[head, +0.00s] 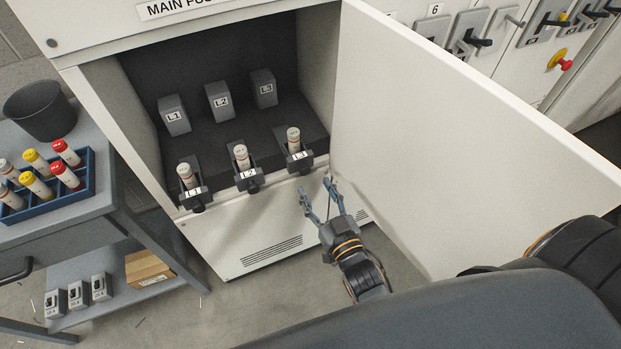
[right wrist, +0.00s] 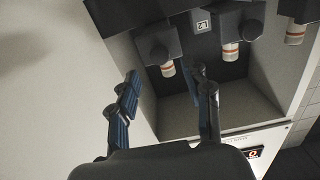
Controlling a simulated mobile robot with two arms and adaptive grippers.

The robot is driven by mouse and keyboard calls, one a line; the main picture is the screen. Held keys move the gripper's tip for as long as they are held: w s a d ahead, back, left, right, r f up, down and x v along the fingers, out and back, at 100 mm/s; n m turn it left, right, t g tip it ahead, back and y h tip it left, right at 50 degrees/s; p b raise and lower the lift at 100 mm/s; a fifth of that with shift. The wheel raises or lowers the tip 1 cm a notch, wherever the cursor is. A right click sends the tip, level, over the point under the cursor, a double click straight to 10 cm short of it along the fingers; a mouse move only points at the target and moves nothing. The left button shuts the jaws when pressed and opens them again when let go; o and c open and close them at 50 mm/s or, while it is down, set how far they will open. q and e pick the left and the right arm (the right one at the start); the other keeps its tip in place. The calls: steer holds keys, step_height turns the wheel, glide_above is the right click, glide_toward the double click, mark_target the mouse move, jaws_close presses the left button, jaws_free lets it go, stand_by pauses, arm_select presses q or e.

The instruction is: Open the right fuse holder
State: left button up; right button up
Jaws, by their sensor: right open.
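The right fuse holder (head: 303,162), dark and labelled, sits at the cabinet's front edge, with a white, red-banded fuse (head: 293,140) standing exposed in it. The middle holder (head: 249,183) and the left holder (head: 194,197) look alike, each with a fuse showing. My right gripper (head: 314,187) is open and empty, just below and in front of the right holder, apart from it. In the right wrist view the gripper's fingers (right wrist: 165,75) are spread, with the right holder (right wrist: 158,42) and its fuse beyond them. My left gripper is not seen.
The open cabinet door (head: 470,130) stands close on the right of my right gripper. A cart on the left holds a blue rack (head: 88,188) of fuses and a dark bin (head: 40,110).

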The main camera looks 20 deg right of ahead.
steer(key=s, duration=0.7)
steer(key=shift+s+d, duration=0.1)
steer(key=shift+d, duration=0.05)
steer(key=s+a+f+g, duration=0.1)
steer(key=s+f+g, duration=0.2)
steer(key=f, duration=0.7)
steer(key=s+a+f+n+g+y, duration=0.1)
steer(key=s+f+g, duration=0.2)
steer(key=f, duration=0.7)
steer(key=s+f+g, duration=0.3)
steer(key=f, duration=0.7)
steer(key=s+d+f+g, duration=0.3)
steer(key=s+f, duration=0.4)
steer(key=s, duration=0.3)
steer(key=s+d+f+n+g+h, duration=0.1)
steer(key=s+d+f+g, duration=0.3)
steer(key=s+f, duration=0.3)
steer(key=s+g, duration=0.1)
steer(key=s, duration=0.2)
steer(key=shift+d+h, duration=0.3)
